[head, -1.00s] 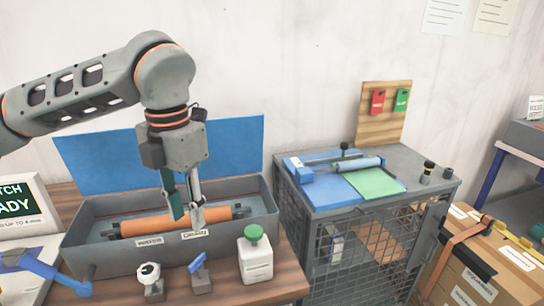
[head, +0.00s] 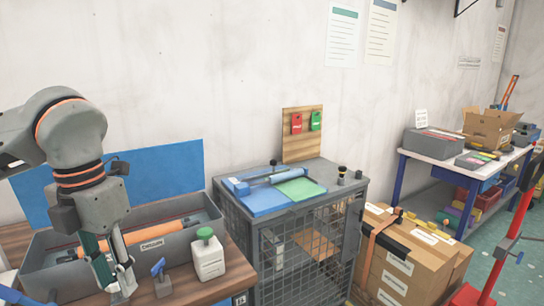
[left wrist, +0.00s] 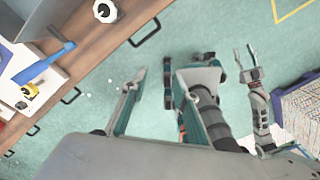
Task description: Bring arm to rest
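My left arm comes in from the left in the head view. Its gripper (head: 112,283) points down at the front of a grey tray (head: 165,248), its fingers a little apart with nothing seen between them. In the left wrist view the left gripper's fingers (left wrist: 160,95) stand apart over green floor, beyond the table's front edge. An orange roller (head: 170,233) lies in the tray, partly hidden by the gripper. My right arm is not in the head view. Arm and gripper parts at the right of the left wrist view (left wrist: 250,85) seem to be mine; their finger state is unclear.
A white bottle with a green cap (head: 208,258) and a blue-handled piece (head: 160,275) stand close right of the gripper. A mesh cabinet (head: 300,250), cardboard boxes (head: 410,260) and a red stand (head: 495,250) are farther right. Drawer handles (left wrist: 144,33) line the table front.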

